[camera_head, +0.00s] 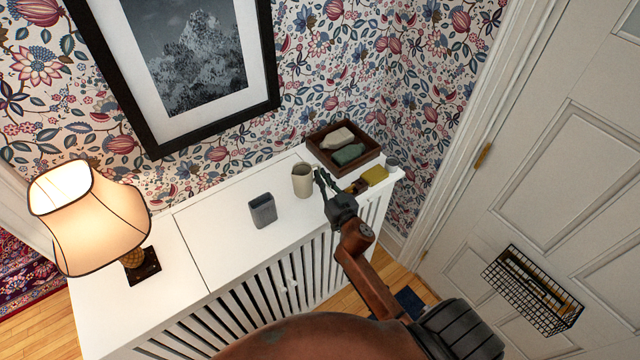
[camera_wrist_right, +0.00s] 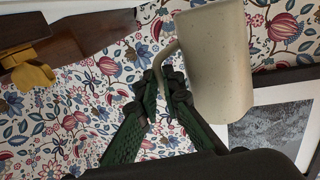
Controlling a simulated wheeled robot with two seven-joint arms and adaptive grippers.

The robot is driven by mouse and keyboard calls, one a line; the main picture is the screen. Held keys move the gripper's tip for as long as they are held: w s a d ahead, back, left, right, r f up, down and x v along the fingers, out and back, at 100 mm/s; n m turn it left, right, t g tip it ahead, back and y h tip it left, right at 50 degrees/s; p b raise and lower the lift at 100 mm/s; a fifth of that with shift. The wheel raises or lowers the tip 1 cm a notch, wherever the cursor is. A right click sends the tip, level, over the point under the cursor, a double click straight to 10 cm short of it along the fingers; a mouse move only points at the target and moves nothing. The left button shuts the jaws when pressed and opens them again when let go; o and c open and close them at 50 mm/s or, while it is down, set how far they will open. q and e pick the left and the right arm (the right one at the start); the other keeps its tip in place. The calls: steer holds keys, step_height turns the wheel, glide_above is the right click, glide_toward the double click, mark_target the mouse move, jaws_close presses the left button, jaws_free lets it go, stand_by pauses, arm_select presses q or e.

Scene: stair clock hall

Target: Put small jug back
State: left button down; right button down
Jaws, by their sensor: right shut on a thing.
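The small jug (camera_head: 303,180) is cream with fine speckles and shows at the back of the white cabinet top, just left of the wooden tray. It also shows large in the right wrist view (camera_wrist_right: 215,65), with its thin handle at the fingers. My right gripper (camera_head: 321,180) is shut on the jug's handle, coming from the jug's right side; its fingers show in the wrist view (camera_wrist_right: 165,95). I cannot tell whether the jug's base touches the cabinet top. My left gripper is not in view.
A yellow object (camera_head: 375,175) lies near the right end. A wire basket (camera_head: 530,290) hangs on the door.

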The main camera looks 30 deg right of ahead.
step_height(320, 180, down, 3)
steer(key=shift+r+b, duration=0.15)
steer(key=shift+b, duration=0.15)
steer(key=shift+f, duration=0.25)
steer(key=shift+f, duration=0.15)
steer(key=c, duration=2.1)
jaws_free()
